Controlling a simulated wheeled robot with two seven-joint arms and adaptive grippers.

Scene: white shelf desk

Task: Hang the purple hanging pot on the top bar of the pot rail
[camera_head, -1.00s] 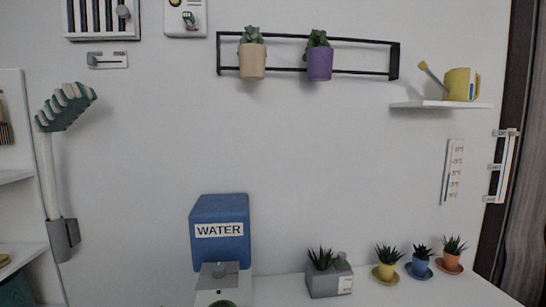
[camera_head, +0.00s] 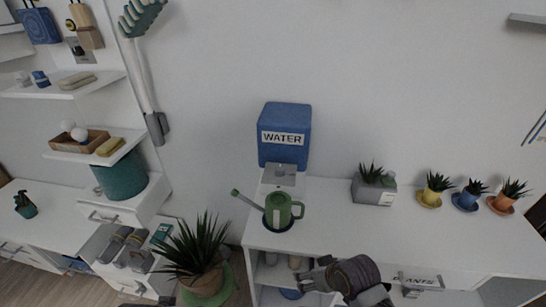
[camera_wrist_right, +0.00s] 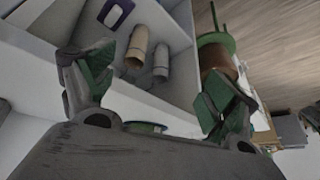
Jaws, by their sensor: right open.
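My right gripper (camera_head: 312,274) is in front of the desk's open shelf in the head view, below the desk top. In the right wrist view its two green-padded fingers (camera_wrist_right: 150,88) are spread wide with nothing between them. Beyond them are a tan cylinder (camera_wrist_right: 137,46) and a grey cylinder (camera_wrist_right: 161,62) in the white shelf compartment. I do not see my left gripper.
The white desk top (camera_head: 330,222) carries a green watering can (camera_head: 279,210), a blue water tank (camera_head: 284,135), a grey planter (camera_head: 374,190) and several small potted plants at right. A large potted plant (camera_head: 203,255) stands at left.

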